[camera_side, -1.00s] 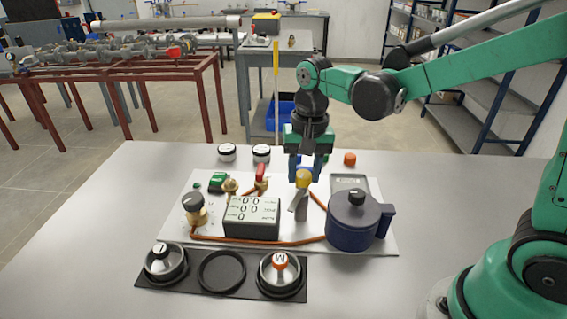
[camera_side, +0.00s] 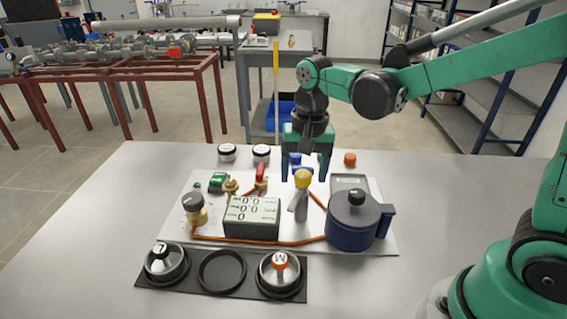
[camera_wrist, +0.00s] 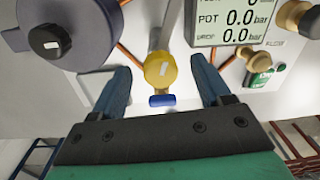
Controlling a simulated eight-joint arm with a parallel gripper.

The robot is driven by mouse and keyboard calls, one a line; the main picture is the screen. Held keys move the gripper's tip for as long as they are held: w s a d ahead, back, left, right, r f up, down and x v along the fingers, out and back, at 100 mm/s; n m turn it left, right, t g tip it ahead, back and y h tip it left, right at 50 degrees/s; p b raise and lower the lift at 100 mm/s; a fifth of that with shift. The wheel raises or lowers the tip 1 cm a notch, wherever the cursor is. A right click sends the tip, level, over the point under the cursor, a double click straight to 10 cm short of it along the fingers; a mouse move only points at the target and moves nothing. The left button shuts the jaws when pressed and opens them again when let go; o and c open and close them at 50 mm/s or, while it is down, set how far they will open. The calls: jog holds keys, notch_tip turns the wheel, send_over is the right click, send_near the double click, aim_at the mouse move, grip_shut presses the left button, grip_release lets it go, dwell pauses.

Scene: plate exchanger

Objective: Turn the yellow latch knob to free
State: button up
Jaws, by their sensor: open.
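The yellow latch knob (camera_side: 302,179) sits on top of a grey post near the middle of the white panel. In the wrist view the yellow knob (camera_wrist: 160,70) carries a pale mark that slants up to the right. My gripper (camera_side: 306,172) is open behind and just above the knob, holding nothing. In the wrist view the two blue fingers of my gripper (camera_wrist: 161,72) stand on either side of the knob, with a clear gap on each side.
A dark blue lidded pot (camera_side: 350,220) stands close right of the knob. A display box (camera_side: 252,218) stands to its left. A small blue part (camera_wrist: 162,100) lies between the fingers below the knob. A black tray (camera_side: 221,285) lies in front.

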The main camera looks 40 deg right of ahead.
aim_at(310, 176)
jog(key=shift+d+r, duration=0.1)
jog(key=shift+r, duration=2.65)
jog(key=shift+s, duration=0.15)
jog(key=shift+s+d+n+t, duration=0.1)
jog(key=shift+s+n+t, duration=0.25)
jog(key=shift+n+t, duration=0.05)
jog(key=s+n+t, duration=0.2)
jog(key=n, duration=0.1)
jog(key=s+d+n+t, duration=0.1)
jog(key=s+t, duration=0.1)
jog(key=shift+f+n, duration=0.3)
jog(key=shift+s+d+f+n+t, duration=0.15)
jog(key=shift+s+f+n+t, duration=0.15)
jog(key=shift+n+t, duration=0.25)
jog(key=shift+s+d+f+n+t, duration=0.1)
jog(key=shift+s+f+n+t, duration=0.15)
jog(key=shift+n+t, duration=0.25)
